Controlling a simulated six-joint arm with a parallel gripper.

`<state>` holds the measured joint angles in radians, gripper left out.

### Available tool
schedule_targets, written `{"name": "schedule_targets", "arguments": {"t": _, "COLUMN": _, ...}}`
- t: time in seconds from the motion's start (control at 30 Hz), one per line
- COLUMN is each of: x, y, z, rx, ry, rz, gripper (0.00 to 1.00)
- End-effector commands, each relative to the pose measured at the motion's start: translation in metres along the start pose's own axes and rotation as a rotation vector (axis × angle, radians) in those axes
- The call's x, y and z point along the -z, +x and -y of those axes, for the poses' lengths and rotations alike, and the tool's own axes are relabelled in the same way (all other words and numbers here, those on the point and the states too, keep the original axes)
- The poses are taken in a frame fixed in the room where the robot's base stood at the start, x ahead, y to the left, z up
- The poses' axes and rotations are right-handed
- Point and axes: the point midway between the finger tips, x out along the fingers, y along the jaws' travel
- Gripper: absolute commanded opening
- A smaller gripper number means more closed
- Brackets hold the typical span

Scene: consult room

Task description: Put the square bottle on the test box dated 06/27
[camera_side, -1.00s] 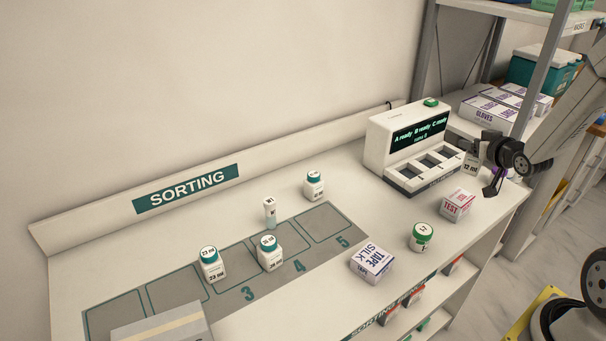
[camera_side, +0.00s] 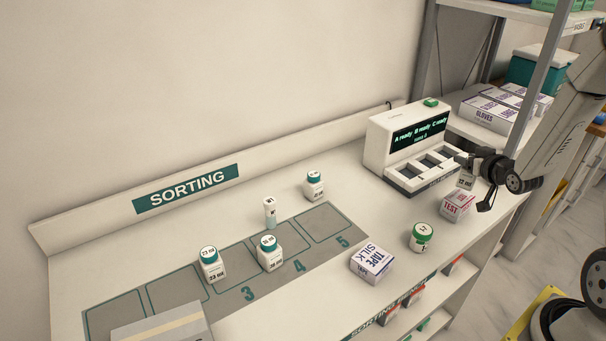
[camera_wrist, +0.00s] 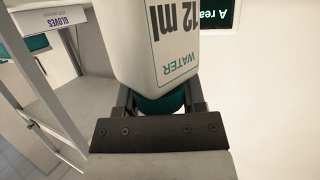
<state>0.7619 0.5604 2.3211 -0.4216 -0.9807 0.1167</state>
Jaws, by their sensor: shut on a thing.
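My gripper (camera_side: 476,172) is shut on a white square bottle (camera_side: 466,182) at the right end of the bench. In the wrist view the bottle (camera_wrist: 177,45) reads "12 ml" and "WATER". Its teal cap (camera_wrist: 162,104) sits between my fingers. A small white box with red "TEST" lettering (camera_side: 457,206) stands on the bench just below the held bottle in the side view. Its date is too small to read. I cannot tell whether the bottle touches the box.
A white device with sockets and a lit display (camera_side: 415,150) stands close behind. A green-lidded jar (camera_side: 421,237) and a "TAPE SILK" box (camera_side: 372,263) stand in front to the left. Several bottles stand around the grey sorting mat (camera_side: 205,294). A shelf post (camera_side: 535,80) rises at right.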

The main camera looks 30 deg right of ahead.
Motion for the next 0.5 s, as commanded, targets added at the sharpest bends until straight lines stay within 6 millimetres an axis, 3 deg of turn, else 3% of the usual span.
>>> {"name": "schedule_targets", "arguments": {"t": 0.5, "x": -0.032, "y": 0.011, "z": 0.0, "rx": 0.0, "ry": 0.001, "rz": 0.001, "gripper": 0.0}}
